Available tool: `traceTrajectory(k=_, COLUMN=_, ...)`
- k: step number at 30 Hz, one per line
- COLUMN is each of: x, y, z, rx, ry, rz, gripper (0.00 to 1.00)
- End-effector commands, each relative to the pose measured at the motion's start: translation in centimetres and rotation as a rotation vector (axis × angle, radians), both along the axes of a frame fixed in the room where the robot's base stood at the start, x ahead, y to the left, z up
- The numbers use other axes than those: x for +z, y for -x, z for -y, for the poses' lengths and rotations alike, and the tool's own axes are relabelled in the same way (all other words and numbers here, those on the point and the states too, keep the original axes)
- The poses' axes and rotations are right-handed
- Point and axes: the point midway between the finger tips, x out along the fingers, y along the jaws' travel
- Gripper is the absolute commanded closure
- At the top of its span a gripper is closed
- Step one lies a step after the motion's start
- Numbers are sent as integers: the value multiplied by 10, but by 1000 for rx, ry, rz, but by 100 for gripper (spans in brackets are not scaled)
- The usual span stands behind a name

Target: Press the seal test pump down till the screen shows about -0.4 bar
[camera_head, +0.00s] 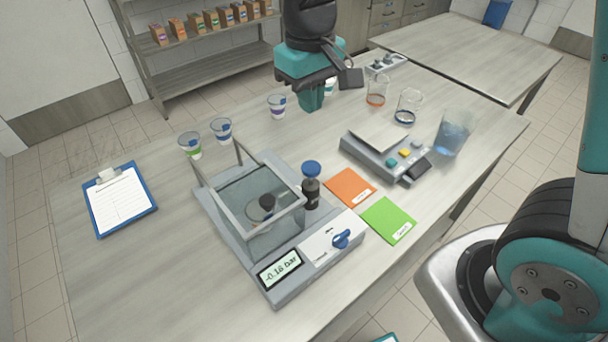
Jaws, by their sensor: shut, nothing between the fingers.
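The seal test pump (311,185) is a dark upright cylinder with a blue round top, beside the clear chamber on the grey tester (285,288). The tester's screen (281,270) reads about -0.16 bar. A blue knob (341,239) sits on the white panel right of the screen. The clear chamber (236,200) holds a small dark object (267,204). My gripper (312,106) is shut and empty, pointing down. It shows above the pump in the picture, clearly apart from it. Its exact height over the table cannot be told.
Orange (349,187) and green (388,219) cards lie right of the tester. A scale (385,152), a pitcher (454,133) and beakers (407,107) stand farther right. Small cups (190,146) stand behind the chamber. A clipboard (119,203) lies left; the table between it and the tester is clear.

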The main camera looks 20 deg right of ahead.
Motion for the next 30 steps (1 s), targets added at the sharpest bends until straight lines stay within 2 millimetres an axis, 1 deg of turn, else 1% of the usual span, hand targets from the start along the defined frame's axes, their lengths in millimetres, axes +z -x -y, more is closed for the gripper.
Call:
traceTrajectory(k=5, x=0, y=0, z=0, rx=0, ry=0, rz=0, gripper=100)
traceTrajectory(k=8, x=-5, y=0, z=0, rx=0, ry=0, rz=-1, gripper=100)
traceTrajectory(k=10, x=-13, y=0, z=0, rx=0, ry=1, rz=-3, gripper=100)
traceTrajectory(k=14, x=-37, y=1, z=1, rx=0, ry=2, rz=-7, gripper=100)
traceTrajectory(k=21, x=-89, y=1, z=1, rx=0, ry=2, rz=-7, gripper=100)
traceTrajectory(k=24, x=-107, y=1, z=2, rx=0, ry=2, rz=-6, gripper=100)
traceTrajectory(k=27, x=-122, y=1, z=2, rx=0, ry=1, rz=-4, gripper=100)
traceTrajectory(k=30, x=-132, y=0, z=2, rx=-1, ry=1, rz=-2, gripper=100)
